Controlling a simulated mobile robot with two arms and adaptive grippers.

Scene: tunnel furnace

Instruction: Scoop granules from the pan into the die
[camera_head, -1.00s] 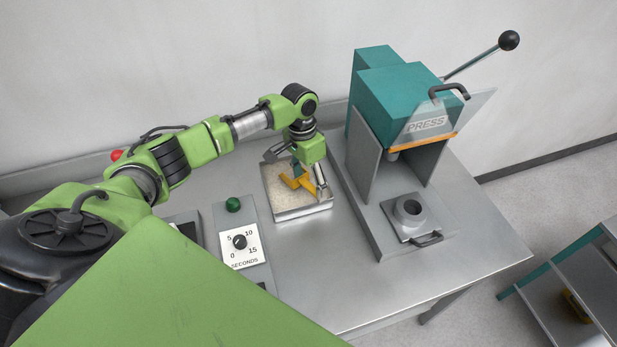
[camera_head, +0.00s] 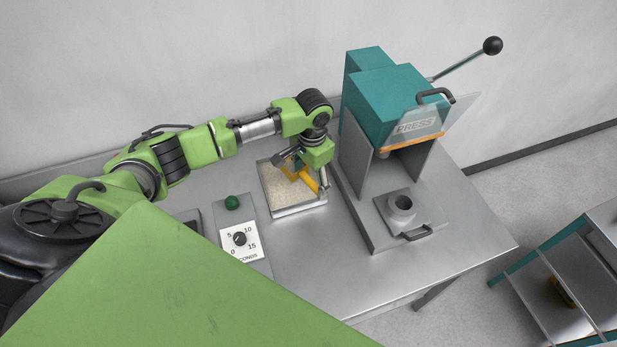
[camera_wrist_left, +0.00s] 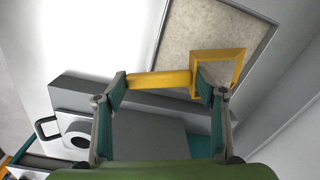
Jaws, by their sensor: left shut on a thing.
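My left gripper (camera_head: 305,172) is shut on the yellow scoop (camera_head: 311,180), over the right part of the pan. The pan (camera_head: 300,211) is a shallow metal tray of pale granules (camera_head: 282,194). In the left wrist view, the scoop's handle (camera_wrist_left: 160,80) lies between the fingertips, and its square bowl (camera_wrist_left: 238,60) shows against the granules. I cannot tell whether the bowl holds granules or touches them. The die (camera_head: 403,205) is a grey ring on a plate under the press, right of the gripper. It also shows in the left wrist view (camera_wrist_left: 78,136). My right gripper is not in view.
The teal press (camera_head: 385,95), with side walls and a clear guard (camera_head: 440,115), stands right of the pan. A timer panel (camera_head: 240,240) with a green button (camera_head: 232,203) is left of the pan. The table front is clear. A shelf cart (camera_head: 560,270) stands at right.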

